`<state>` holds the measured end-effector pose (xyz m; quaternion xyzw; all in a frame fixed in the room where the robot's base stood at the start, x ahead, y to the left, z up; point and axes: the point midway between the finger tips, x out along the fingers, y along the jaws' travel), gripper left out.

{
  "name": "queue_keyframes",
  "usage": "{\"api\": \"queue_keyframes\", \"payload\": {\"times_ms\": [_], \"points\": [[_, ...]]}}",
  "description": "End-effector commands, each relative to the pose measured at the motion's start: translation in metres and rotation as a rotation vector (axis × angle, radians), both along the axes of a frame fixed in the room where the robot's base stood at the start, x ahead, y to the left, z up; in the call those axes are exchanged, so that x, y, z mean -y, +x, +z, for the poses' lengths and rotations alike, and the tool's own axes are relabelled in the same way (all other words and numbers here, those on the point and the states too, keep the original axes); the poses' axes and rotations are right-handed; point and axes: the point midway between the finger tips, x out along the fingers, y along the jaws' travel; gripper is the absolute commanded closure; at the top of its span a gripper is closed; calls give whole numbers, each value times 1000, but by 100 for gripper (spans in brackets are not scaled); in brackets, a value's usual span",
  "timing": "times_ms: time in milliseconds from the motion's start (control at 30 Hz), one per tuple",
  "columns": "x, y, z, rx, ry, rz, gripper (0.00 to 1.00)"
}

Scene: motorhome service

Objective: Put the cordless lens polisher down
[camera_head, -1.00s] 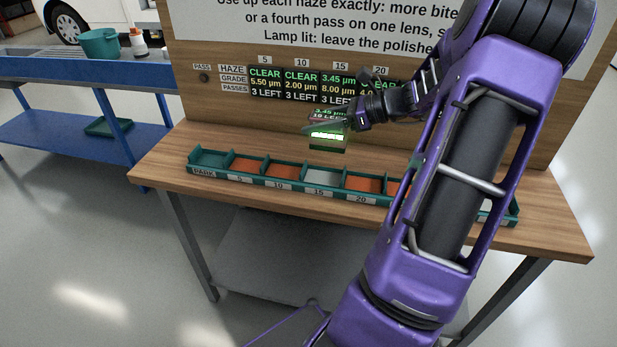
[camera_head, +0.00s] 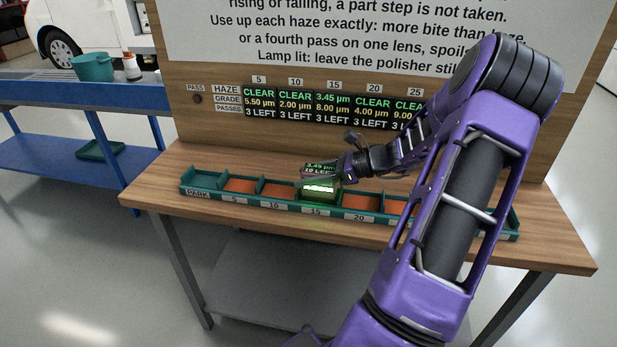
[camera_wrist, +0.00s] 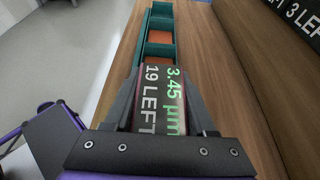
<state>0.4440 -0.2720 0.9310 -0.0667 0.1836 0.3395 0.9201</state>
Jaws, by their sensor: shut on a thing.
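The cordless lens polisher (camera_head: 319,190) is a small block with a dark display on top and a bright green-white lit strip on its front. My gripper (camera_head: 325,174) is shut on it and holds it at the compartment marked 15 of the green tray (camera_head: 262,203). It hides that compartment's floor, and I cannot tell whether it touches it. In the wrist view the polisher's display (camera_wrist: 163,100) reads 3.45 µm and 19 LEFT, between my two fingers. The PARK compartment (camera_head: 203,182) at the tray's left end is empty.
Orange pads lie in compartments 5 (camera_head: 240,186), 10 (camera_head: 278,190) and 20 (camera_head: 361,199). The board behind (camera_head: 330,107) shows 3.45 µm haze for 15 and CLEAR for 5, 10 and 20. The wooden bench (camera_head: 160,182) is bare left of the tray.

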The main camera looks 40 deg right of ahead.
Motion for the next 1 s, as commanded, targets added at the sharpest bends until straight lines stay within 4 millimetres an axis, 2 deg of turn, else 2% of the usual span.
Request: {"api": "queue_keyframes", "payload": {"times_ms": [333, 367, 500, 533, 867, 1000], "points": [[0, 1, -2, 3, 0, 1, 100], [0, 0, -3, 1, -1, 1, 42], [0, 0, -3, 1, -1, 1, 17], [0, 0, -3, 1, -1, 1, 14], [0, 0, 1, 1, -2, 0, 14], [11, -11, 8, 2, -2, -3, 14]]}}
